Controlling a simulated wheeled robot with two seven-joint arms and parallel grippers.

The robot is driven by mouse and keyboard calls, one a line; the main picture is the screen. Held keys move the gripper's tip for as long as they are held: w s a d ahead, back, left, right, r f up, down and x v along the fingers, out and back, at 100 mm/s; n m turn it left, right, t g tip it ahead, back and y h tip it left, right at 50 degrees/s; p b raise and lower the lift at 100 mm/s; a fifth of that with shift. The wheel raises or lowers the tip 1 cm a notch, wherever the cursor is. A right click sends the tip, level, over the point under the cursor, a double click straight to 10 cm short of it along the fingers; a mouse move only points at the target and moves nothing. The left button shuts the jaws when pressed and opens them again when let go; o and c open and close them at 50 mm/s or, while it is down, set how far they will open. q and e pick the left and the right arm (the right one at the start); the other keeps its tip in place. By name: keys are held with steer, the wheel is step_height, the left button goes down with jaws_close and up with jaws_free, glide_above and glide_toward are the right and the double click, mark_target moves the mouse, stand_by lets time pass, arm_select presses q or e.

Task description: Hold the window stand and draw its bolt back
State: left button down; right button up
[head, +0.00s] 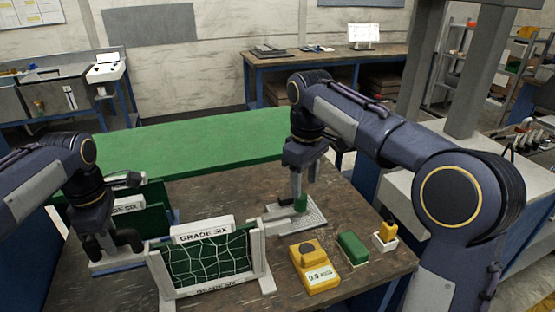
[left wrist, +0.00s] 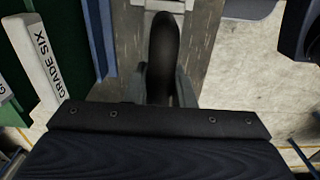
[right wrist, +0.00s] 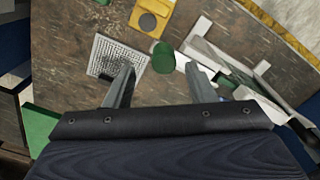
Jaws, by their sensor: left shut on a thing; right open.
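My left gripper (head: 108,232) is shut on a black curved arm (left wrist: 165,60), which seems to be part of a stand with a pale base (head: 118,262) at the left of the table. The fingers hide part of this arm. I cannot tell which part is the bolt.
A white frame with a net, marked GRADE SIX (head: 205,260), stands at the front middle. A green panel (head: 152,212) is behind my left gripper. A yellow device (head: 316,270), a green block (head: 352,248) and a white box with a yellow item (head: 386,238) are at the right.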

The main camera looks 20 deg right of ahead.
step_height(320, 180, up, 6)
steer(key=shift+r, duration=0.25)
arm_select(q)
steer(key=c, duration=1.1)
jaws_free()
steer(key=shift+c, duration=0.2)
